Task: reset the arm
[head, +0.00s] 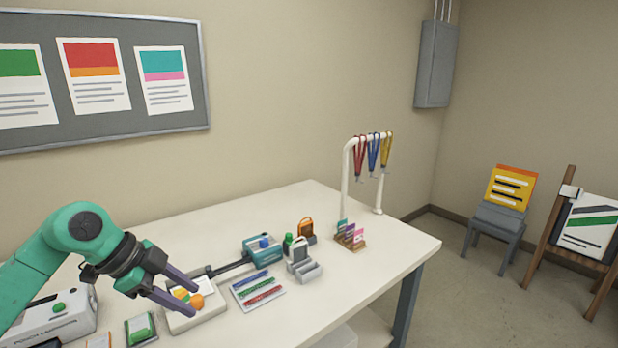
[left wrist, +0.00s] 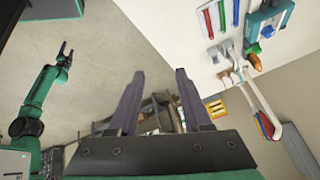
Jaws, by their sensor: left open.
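My left gripper (head: 196,300) is over the left part of the white table (head: 330,210), its two dark fingers spread apart with nothing held. In the head view its fingertips overlap a white tray (head: 190,324) with small orange and yellow pieces, and I cannot tell the height between them. In the left wrist view the open fingers (left wrist: 159,74) show against the floor and distant furniture. Another green arm, my right one, is at the left of that view. Its small dark gripper (left wrist: 66,50) is too small to tell open from shut.
A laminator-like machine (head: 55,315) stands at left. The table's front right is clear. A chair (head: 497,222) and easel (head: 545,232) stand beyond.

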